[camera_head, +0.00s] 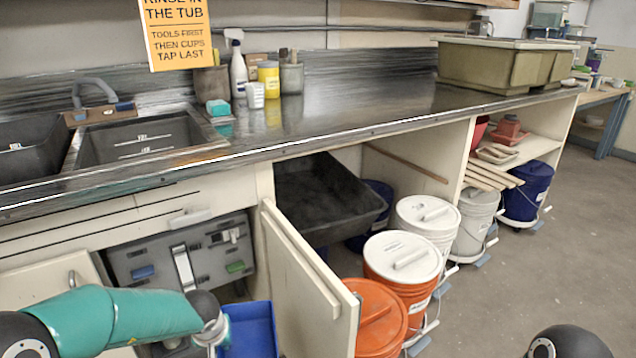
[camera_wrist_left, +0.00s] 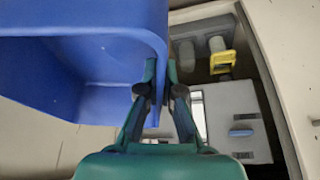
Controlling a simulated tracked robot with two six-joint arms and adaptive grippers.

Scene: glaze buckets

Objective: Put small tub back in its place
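The small blue tub (camera_head: 252,330) shows at the bottom of the head view, in front of the open cabinet under the sink. In the left wrist view the tub (camera_wrist_left: 85,75) fills the upper left, its open inside toward the left. My left gripper (camera_wrist_left: 163,85) has one finger on each side of the tub's wall near a corner and is shut on it. In the head view my left gripper (camera_head: 212,335) is at the tub's left edge, partly cut off below. My right gripper is not in view.
An open cabinet door (camera_head: 305,285) stands just right of the tub. A grey panel with coloured handles (camera_head: 185,260) is inside the cabinet. A large black tub (camera_head: 325,200) sits under the counter. Several lidded buckets, including an orange one (camera_head: 378,315), line the right.

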